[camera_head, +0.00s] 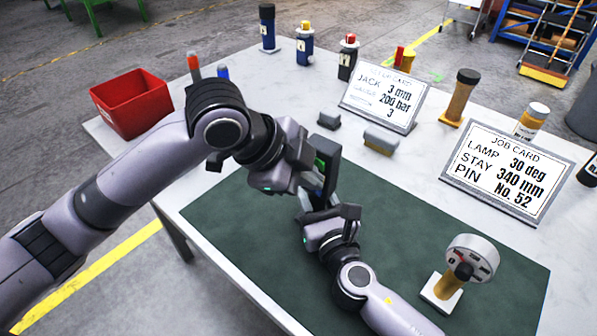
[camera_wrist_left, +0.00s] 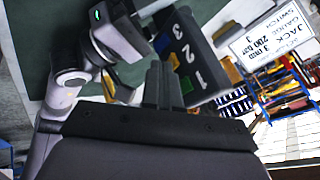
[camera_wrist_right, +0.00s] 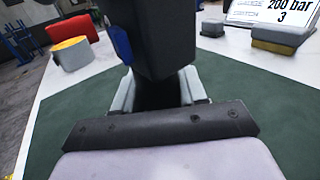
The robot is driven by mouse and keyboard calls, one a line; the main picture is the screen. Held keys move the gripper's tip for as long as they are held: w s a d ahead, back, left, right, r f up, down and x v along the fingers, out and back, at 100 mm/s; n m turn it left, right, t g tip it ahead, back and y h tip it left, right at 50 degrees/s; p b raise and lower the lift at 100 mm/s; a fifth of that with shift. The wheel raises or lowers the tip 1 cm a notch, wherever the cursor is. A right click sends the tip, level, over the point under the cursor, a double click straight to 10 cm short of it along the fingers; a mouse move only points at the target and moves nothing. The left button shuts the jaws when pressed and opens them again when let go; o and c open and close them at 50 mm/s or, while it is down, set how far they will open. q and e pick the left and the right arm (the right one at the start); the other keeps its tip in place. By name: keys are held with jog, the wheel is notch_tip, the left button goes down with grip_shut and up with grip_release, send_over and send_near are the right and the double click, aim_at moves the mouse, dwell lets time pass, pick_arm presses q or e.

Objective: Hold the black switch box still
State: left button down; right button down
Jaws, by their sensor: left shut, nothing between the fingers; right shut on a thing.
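In the left wrist view the box (camera_wrist_left: 204,82) shows the numbers 1, 2 and 3 beside coloured buttons. My right gripper (camera_head: 320,205) is shut on its lower part, and in the right wrist view the box (camera_wrist_right: 165,35) stands between the fingers (camera_wrist_right: 160,92). My left gripper (camera_head: 306,158) is shut and empty, close to the button side of the box. In the left wrist view its closed fingers (camera_wrist_left: 163,85) partly overlap the box; I cannot tell whether they touch it.
A job card (camera_head: 383,98) reads jack 3 mm, 200 bar, 3; another (camera_head: 508,172) reads lamp 30 deg, stay 340 mm, pin No. 52. A red bin (camera_head: 130,103), two small blocks (camera_head: 328,121) and a gauge (camera_head: 470,262) stand around.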

pick_arm(q)
jog(key=s+a+r, duration=0.4)
jog(key=s+r, duration=0.4)
jog(key=shift+a, duration=0.4)
jog(key=n, duration=0.1)
jog(key=a+n+t+y, duration=0.1)
jog(key=shift+s+n, duration=0.15)
jog(key=shift+n, duration=0.15)
